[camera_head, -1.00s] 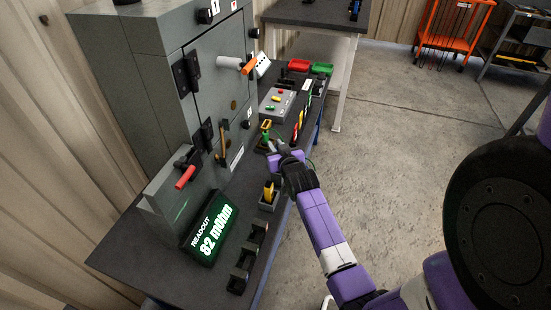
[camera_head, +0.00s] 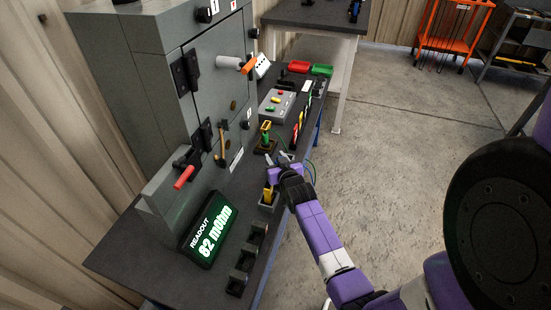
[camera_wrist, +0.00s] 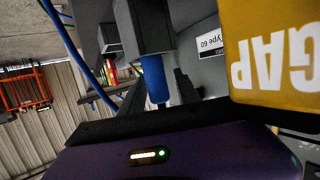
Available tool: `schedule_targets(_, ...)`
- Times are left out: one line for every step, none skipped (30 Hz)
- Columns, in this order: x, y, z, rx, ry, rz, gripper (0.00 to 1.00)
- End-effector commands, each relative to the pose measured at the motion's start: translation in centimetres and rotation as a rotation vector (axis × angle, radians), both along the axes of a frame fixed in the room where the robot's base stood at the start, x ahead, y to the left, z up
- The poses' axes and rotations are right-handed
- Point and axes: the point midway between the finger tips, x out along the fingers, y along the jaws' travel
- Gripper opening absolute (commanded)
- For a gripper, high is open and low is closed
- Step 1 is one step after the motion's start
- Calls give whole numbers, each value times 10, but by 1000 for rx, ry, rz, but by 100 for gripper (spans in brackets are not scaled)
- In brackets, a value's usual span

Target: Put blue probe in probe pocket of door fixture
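My gripper (camera_head: 277,157) is over the front edge of the bench, pointing towards the grey cabinet, and its fingertips look apart. In the wrist view, which is upside down, a blue cylinder (camera_wrist: 154,78), apparently the blue probe, shows between the two dark fingers. It meets a dark grey block (camera_wrist: 145,25); I cannot tell whether the block holds it. No clear contact between fingers and blue cylinder shows. In the head view I cannot make out the blue probe. The cabinet door (camera_head: 222,85) is shut; I cannot identify its probe pocket.
A yellow GAP gauge (camera_wrist: 270,55) is close beside my gripper; it stands in a black holder (camera_head: 268,205) in the head view. A green-and-yellow piece (camera_head: 266,135), a readout (camera_head: 208,232) and empty black holders (camera_head: 246,262) are on the bench (camera_head: 150,265). Thin cables hang near my gripper.

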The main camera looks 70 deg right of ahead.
Motion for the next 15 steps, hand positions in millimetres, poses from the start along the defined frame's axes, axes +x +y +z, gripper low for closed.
schedule_targets(0, 0, 0, 0, 0, 0, 41)
schedule_targets(0, 0, 0, 0, 0, 0, 41)
schedule_targets(0, 0, 0, 0, 0, 0, 41)
schedule_targets(0, 0, 0, 0, 0, 0, 41)
schedule_targets(0, 0, 0, 0, 0, 0, 41)
schedule_targets(0, 0, 0, 0, 0, 0, 41)
schedule_targets(0, 0, 0, 0, 0, 0, 41)
schedule_targets(0, 0, 1, 0, 0, 0, 41)
schedule_targets(0, 0, 1, 0, 0, 0, 41)
schedule_targets(0, 0, 2, 0, 0, 0, 41)
schedule_targets(0, 0, 4, 0, 0, -1, 41)
schedule_targets(-1, 1, 4, 1, -1, 0, 41)
schedule_targets(-3, 4, 4, 2, -1, -1, 41)
schedule_targets(-5, 7, 5, 4, -2, -1, 41)
schedule_targets(-8, 11, 6, 3, -1, -1, 41)
